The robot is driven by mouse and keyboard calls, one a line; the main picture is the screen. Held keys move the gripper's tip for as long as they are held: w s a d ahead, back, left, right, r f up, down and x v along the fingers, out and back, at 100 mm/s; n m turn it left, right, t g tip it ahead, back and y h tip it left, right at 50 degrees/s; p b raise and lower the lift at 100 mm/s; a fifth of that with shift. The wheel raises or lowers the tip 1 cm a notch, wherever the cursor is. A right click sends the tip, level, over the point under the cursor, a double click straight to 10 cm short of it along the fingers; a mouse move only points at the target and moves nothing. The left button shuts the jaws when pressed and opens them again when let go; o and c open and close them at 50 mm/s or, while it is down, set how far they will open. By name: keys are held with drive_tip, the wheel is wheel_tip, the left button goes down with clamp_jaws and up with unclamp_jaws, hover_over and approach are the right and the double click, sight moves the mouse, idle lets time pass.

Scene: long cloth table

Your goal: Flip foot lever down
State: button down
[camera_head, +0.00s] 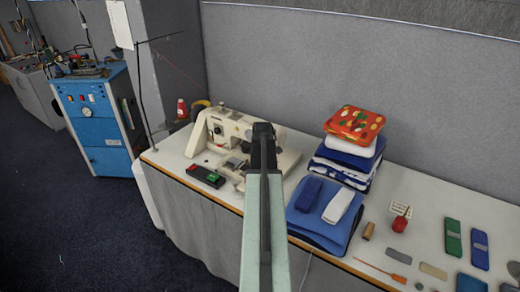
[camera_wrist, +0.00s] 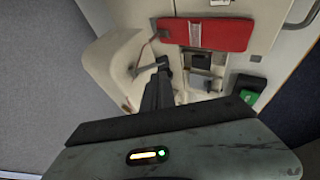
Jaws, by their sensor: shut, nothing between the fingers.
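A cream sewing machine (camera_head: 216,130) stands on the left part of the table. In the wrist view its body (camera_wrist: 112,62) fills the left middle, close to my gripper. My gripper (camera_head: 263,140) is at the right part of the machine in the head view and hides some of it. In the wrist view the dark fingers (camera_wrist: 160,90) are together, empty, and reach beside the machine's head. A small dark metal part (camera_wrist: 148,68) shows near the fingertips. I cannot tell whether it is the foot lever, nor whether the fingers touch it.
A black box with a green part (camera_head: 205,176) lies in front of the machine. Blue cloths (camera_head: 322,228) and a folded stack (camera_head: 350,150) are on the right. A grey wall panel (camera_head: 300,60) stands behind.

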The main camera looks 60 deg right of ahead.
drive_tip(key=shift+r, duration=0.3)
drive_tip(key=s+a+r+p, duration=0.4)
drive_tip(key=a+r+p, duration=0.4)
drive_tip(key=a, duration=0.2)
drive_tip(key=shift+s+a, duration=0.15)
drive_tip(key=shift+a, duration=0.1)
